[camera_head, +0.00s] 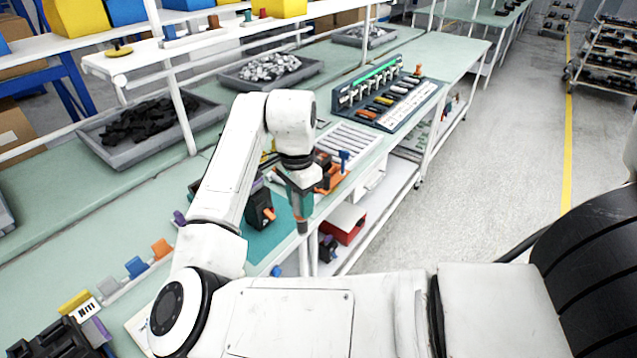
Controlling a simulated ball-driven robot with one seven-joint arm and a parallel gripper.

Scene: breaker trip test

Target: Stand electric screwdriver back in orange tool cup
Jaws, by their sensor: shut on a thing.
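My gripper (304,184) hangs below the white wrist near the front edge of the green bench. It is shut on the electric screwdriver (300,206), a teal body with a dark grey lower end pointing down. The screwdriver is roughly upright, and my gripper hides its upper part. An orange piece (334,184) shows just right of my gripper, partly hidden by it and by dark items. I cannot tell whether this is the orange tool cup.
A black device with an orange part (262,208) stands left of the screwdriver. A rack of breakers (385,98) stands farther back. Dark parts fill a grey tray (94,145) at left. A red box (343,228) sits below the bench. The aisle at right is clear.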

